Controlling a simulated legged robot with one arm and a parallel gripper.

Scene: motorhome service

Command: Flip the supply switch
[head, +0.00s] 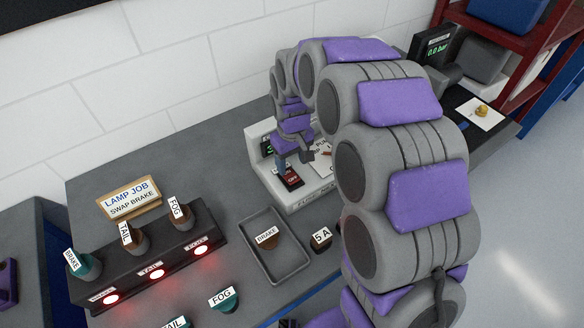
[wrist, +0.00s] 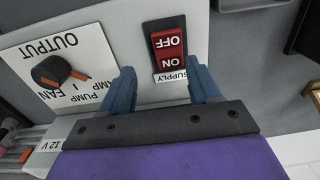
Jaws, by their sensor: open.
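The supply switch (wrist: 168,48) is a red rocker marked OFF and ON in a black frame, with a SUPPLY label beside it. It sits on a pale panel, upside down in the wrist view. In the head view the red switch (head: 292,179) shows on the front of a light grey unit. My gripper (wrist: 163,85) is open and empty, its two blue fingers apart near the SUPPLY edge of the switch. Contact cannot be told. In the head view my gripper (head: 293,158) is just above the switch, and my arm hides the unit's right part.
A black output knob (wrist: 50,72) with an orange pointer sits beside the switch. On the bench are a grey tray (head: 272,273) with a BRAKE lamp, a 5 A piece (head: 321,240), and a lamp block (head: 150,262) with three red lights. A white wall stands behind.

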